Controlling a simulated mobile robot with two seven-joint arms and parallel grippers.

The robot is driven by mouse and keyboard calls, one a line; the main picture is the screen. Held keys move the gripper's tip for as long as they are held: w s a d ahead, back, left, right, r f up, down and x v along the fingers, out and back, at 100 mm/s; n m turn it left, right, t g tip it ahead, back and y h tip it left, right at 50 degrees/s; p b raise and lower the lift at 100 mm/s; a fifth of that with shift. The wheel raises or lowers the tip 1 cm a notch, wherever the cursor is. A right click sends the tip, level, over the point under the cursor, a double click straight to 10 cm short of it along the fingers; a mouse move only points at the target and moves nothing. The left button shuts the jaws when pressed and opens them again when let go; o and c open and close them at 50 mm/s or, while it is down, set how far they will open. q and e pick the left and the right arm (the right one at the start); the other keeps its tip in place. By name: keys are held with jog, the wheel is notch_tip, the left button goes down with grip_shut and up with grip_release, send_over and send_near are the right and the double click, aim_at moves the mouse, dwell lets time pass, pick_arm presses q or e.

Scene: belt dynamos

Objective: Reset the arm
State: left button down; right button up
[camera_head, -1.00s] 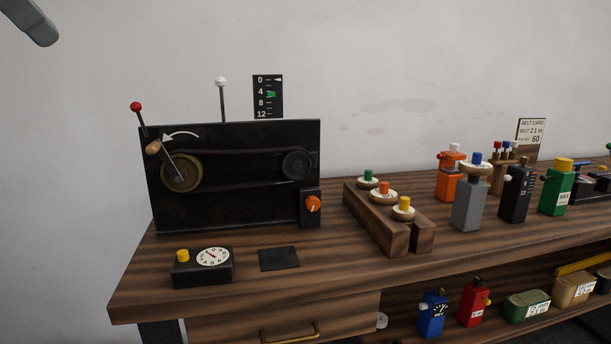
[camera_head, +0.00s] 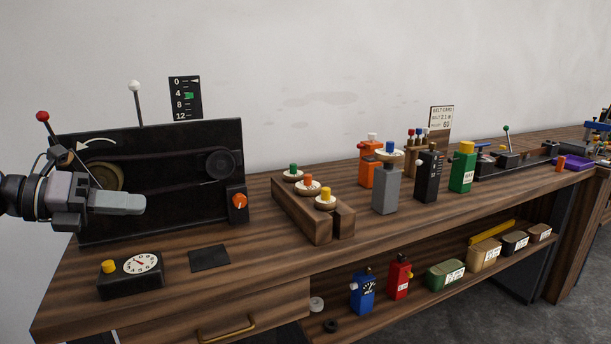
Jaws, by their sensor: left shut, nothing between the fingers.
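My left gripper (camera_head: 128,204) reaches in from the left edge in the head view, in front of the black belt machine (camera_head: 170,190). Its fingers are shut and hold nothing. It hides part of the brass pulley (camera_head: 106,176) and the machine's lower left. The machine's small pulley (camera_head: 220,163), orange knob (camera_head: 239,201), red-tipped lever (camera_head: 43,117) and white-tipped lever (camera_head: 134,86) show clear of the gripper. My right gripper is not in view.
A dial box (camera_head: 131,283) with a yellow button and a dark pad (camera_head: 209,258) lie in front of the machine. A wooden block (camera_head: 300,212) carries topped pegs. Several coloured dynamos, such as the grey one (camera_head: 386,190), stand to the right.

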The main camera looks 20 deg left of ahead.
pick_arm(q)
jog(key=s+d+f+n+t+y+p, duration=0.1)
jog(key=d+f+n+t+y, duration=0.15)
jog(key=f+n, duration=0.85)
jog(key=s+d+f+n+t+y+p, duration=0.15)
jog(key=d+f+n+t, duration=0.25)
jog(key=f+n, duration=0.8)
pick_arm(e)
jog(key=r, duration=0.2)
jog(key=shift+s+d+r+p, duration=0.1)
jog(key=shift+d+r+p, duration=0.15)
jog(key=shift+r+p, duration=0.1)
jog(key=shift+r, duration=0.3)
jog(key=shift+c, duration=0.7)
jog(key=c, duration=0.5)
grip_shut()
pick_arm(q)
jog(key=s+d+f+n+g+y, duration=0.4)
jog(key=s+d+f+n+g, duration=0.2)
jog(key=s+d+f+n, duration=0.4)
jog(key=s+d+f, duration=0.4)
jog(key=s+f, duration=0.1)
jog(key=f, duration=0.2)
jog(key=shift+s+n, duration=0.15)
jog(key=shift+n, duration=0.25)
